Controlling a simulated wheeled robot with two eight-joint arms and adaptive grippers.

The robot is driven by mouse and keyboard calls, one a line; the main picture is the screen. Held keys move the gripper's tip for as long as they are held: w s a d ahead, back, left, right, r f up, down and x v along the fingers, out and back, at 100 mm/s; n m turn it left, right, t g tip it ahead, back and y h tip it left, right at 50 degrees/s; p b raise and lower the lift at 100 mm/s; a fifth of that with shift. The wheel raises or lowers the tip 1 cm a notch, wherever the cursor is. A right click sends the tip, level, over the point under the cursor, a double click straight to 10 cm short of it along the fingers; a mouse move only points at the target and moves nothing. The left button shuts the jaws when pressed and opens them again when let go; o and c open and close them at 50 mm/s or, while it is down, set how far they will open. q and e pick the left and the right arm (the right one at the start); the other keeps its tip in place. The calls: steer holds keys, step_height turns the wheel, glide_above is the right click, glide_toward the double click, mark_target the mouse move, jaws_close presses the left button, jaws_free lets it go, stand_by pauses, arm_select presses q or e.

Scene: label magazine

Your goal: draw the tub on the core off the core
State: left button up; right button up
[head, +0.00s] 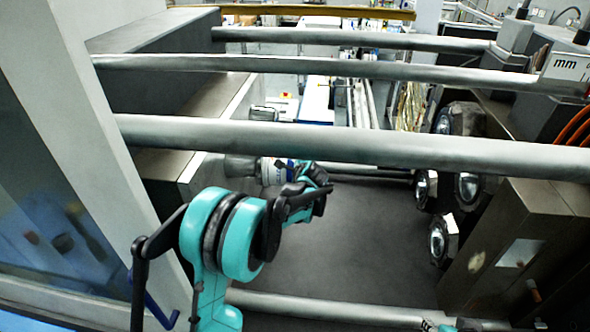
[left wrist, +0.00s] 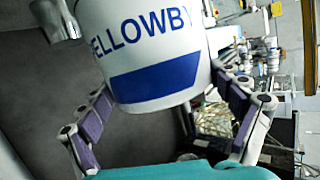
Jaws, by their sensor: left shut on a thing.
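The tub (head: 268,172) is white with blue lettering and a blue band. In the head view it lies on its side at the end of a grey metal core (head: 240,168) that stands out from the left mould block. The core's base end shows bare; I cannot tell how much of it is inside the tub. My left gripper (head: 290,172) is at the tub's right end. In the left wrist view the tub (left wrist: 155,45) sits between the purple-padded fingers of the left gripper (left wrist: 165,105), shut on it. My right gripper is not in view.
Thick tie bars (head: 350,143) cross above the gap, and another bar (head: 320,307) runs below. Another core (head: 264,113) is farther back on the left block. Several shiny round cavities (head: 440,240) face it from the right block (head: 520,235).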

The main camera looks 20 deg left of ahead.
arm_select(q)
steer(key=s+d+b, duration=0.1)
steer(key=s+d, duration=0.3)
steer(key=s, duration=0.5)
steer(key=shift+s, duration=0.15)
stand_by(0.4)
